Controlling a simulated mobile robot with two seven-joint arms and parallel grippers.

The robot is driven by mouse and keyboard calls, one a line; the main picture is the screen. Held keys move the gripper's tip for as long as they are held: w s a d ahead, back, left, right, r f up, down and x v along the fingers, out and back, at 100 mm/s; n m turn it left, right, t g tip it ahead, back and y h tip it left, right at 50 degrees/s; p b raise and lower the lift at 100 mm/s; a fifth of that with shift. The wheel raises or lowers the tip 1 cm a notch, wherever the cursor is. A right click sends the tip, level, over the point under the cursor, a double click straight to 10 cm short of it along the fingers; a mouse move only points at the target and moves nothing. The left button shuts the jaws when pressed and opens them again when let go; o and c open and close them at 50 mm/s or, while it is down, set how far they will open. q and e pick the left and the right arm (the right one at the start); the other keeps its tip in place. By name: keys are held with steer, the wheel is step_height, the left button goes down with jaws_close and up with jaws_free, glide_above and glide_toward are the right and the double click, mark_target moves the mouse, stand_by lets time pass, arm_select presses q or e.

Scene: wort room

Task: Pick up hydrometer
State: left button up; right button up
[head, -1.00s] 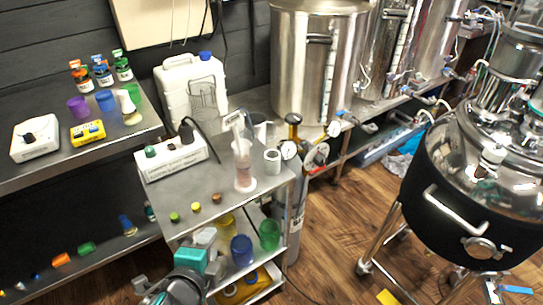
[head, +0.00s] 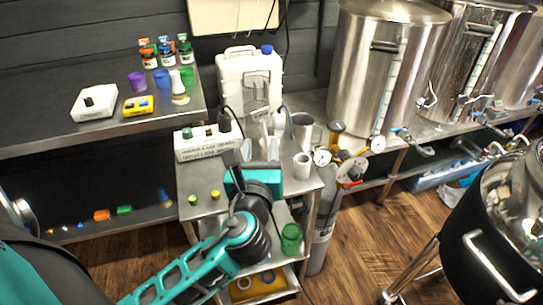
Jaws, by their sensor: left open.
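The clear measuring cylinder, with what looks like the thin hydrometer in it, stands on the steel cart (head: 208,172). Its upper part shows just beyond my left gripper (head: 258,152) in the head view; its lower part is hidden behind the gripper. The left gripper is open, with its fingers pointing away from me over the cart toward the cylinder. I cannot tell whether the fingers touch it or stand around it. My right gripper is not in view.
A white stirrer box (head: 205,146) stands left of the cylinder, and a metal jug (head: 303,130) and a white cup (head: 302,167) stand right of it. A white jerrycan (head: 238,72) is behind. Gas gauges (head: 322,157) stand close by the cart's right side.

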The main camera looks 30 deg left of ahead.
arm_select(q)
steer(key=x, duration=0.8)
steer(key=shift+d+r, duration=0.1)
steer(key=c, duration=0.7)
steer(key=shift+c, duration=0.2)
steer(key=shift+r, duration=0.1)
step_height(320, 180, up, 9)
steer(key=p, duration=0.3)
step_height(320, 180, up, 11)
glide_above(264, 133)
steer(key=x, duration=0.3)
steer(key=shift+s+d, duration=0.1)
steer(key=shift+s, duration=0.15)
